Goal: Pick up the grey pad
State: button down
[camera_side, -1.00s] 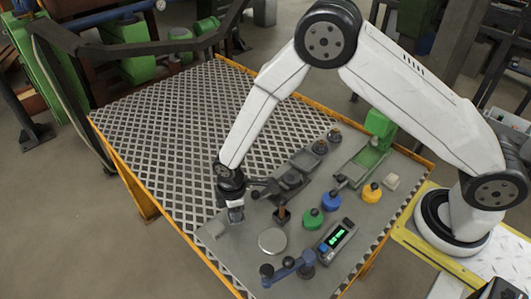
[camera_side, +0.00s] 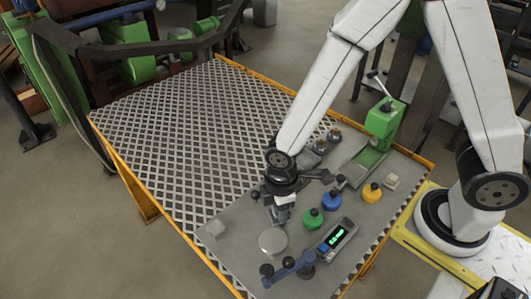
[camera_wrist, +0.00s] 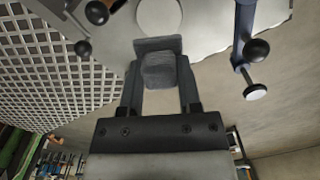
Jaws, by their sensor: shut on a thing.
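The grey pad (camera_wrist: 159,70) is a dark grey, ribbed block between the two fingers in the wrist view. My gripper (camera_side: 281,213) is shut on it. In the side view the gripper is over the plate, just above and behind the pale round disc, and the pad is small and mostly merged with the fingertips. The wrist view also shows the gripper (camera_wrist: 158,82), with a finger on each side of the pad. I cannot tell the gap between the pad and the plate.
The pale disc (camera_side: 272,240) is close in front of the gripper. A blue lever (camera_side: 288,267), a display box (camera_side: 337,237), and green (camera_side: 313,218), blue (camera_side: 331,200) and yellow (camera_side: 372,192) knobs are nearby. The patterned tabletop (camera_side: 190,130) is clear.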

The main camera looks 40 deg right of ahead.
jog(key=shift+s+d+r, duration=0.2)
jog(key=shift+s+r, duration=0.05)
jog(key=shift+s, duration=0.25)
jog(key=c, duration=0.8)
grip_release()
grip_shut()
jog(key=w+d+f+m, duration=0.2)
jog(key=w+d+m, duration=0.7)
jog(key=w+d, duration=0.4)
jog(key=d, duration=0.3)
jog(key=shift+w+d, duration=0.15)
jog(key=shift+w, duration=0.1)
